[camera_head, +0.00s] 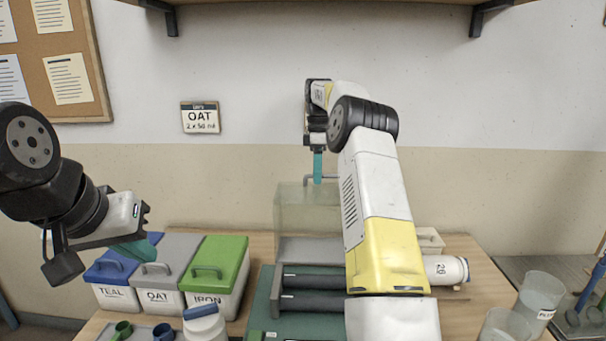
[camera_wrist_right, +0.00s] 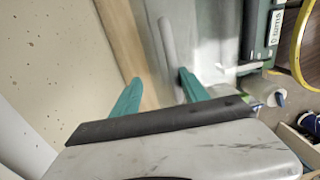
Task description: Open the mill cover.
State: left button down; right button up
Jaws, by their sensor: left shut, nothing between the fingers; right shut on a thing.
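The mill cover (camera_head: 300,212) is a translucent greenish box shape behind the rollers (camera_head: 312,281), with a grey bar handle (camera_head: 332,178) at its top. My right gripper (camera_head: 318,180) reaches down to this handle with teal fingers and is shut on it. In the right wrist view the grey handle bar (camera_wrist_right: 168,45) runs between the two teal fingers (camera_wrist_right: 157,88). My right arm hides the cover's right part and part of the rollers. My left gripper (camera_head: 135,252) is shut and empty, above the lidded bins at the left.
Lidded bins labelled TEAL (camera_head: 112,290), OAT (camera_head: 160,296) and IRON (camera_head: 222,276) stand at the left. Clear beakers (camera_head: 540,298) stand at the right. A shelf hangs above; an OAT card (camera_head: 200,118) is on the wall.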

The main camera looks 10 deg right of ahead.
notch_tip(320, 180, up, 4)
jog(key=shift+w+d+f, duration=0.1)
jog(key=shift+w+f, duration=0.05)
jog(key=s+a, duration=0.2)
jog(key=s, duration=0.5)
jog(key=s+a+r, duration=0.1)
jog(key=s+a, duration=0.2)
jog(key=s, duration=0.5)
jog(key=shift+s+a, duration=0.2)
jog(key=shift+a, duration=0.05)
